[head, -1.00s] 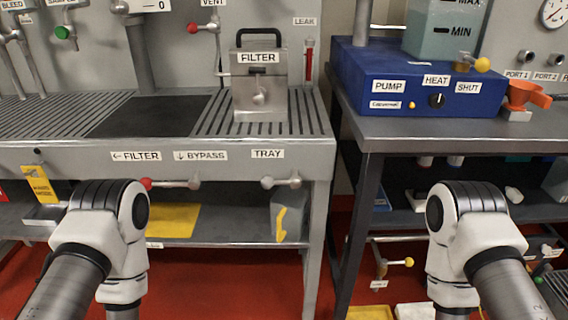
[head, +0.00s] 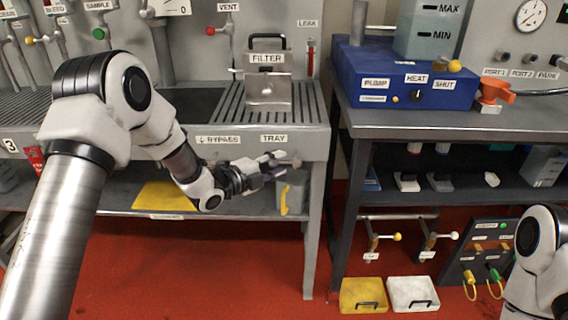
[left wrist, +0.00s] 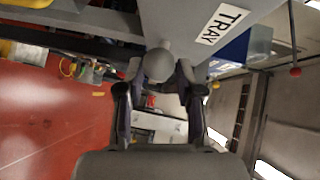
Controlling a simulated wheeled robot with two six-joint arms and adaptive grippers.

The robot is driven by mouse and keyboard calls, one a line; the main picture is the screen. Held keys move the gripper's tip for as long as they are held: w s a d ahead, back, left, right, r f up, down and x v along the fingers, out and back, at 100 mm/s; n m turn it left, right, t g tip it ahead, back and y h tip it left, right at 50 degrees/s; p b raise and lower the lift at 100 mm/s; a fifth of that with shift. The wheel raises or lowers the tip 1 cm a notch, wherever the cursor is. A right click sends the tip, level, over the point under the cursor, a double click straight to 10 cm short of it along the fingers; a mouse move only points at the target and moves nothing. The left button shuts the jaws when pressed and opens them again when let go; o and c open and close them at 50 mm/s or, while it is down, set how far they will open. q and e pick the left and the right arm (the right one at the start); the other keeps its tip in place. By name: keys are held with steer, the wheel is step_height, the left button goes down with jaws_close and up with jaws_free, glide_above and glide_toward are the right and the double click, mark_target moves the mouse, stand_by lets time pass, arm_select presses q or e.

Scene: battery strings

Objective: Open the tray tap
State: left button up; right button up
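The TRAY label (head: 274,138) is on the front of the grey bench, and it also shows in the left wrist view (left wrist: 222,24). In the left wrist view the tray tap's round grey knob (left wrist: 158,65) sits between my left gripper's fingertips (left wrist: 160,76). The fingers look apart with a narrow gap on each side; firm contact cannot be made out. In the head view my left gripper (head: 271,166) is just below the TRAY label and hides most of the tap. My right gripper is out of view; only part of the right arm shows at lower right.
The FILTER box (head: 267,92) stands on the bench above. A grey container with a yellow arrow (head: 290,195) is on the shelf below the tap. A yellow mat (head: 165,196) lies on that shelf. A dark-legged table (head: 400,124) stands to the right, with a gap between.

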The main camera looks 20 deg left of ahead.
arm_select(q)
steer(key=shift+x, duration=1.05)
steer(key=shift+a+f, duration=0.1)
jaws_close()
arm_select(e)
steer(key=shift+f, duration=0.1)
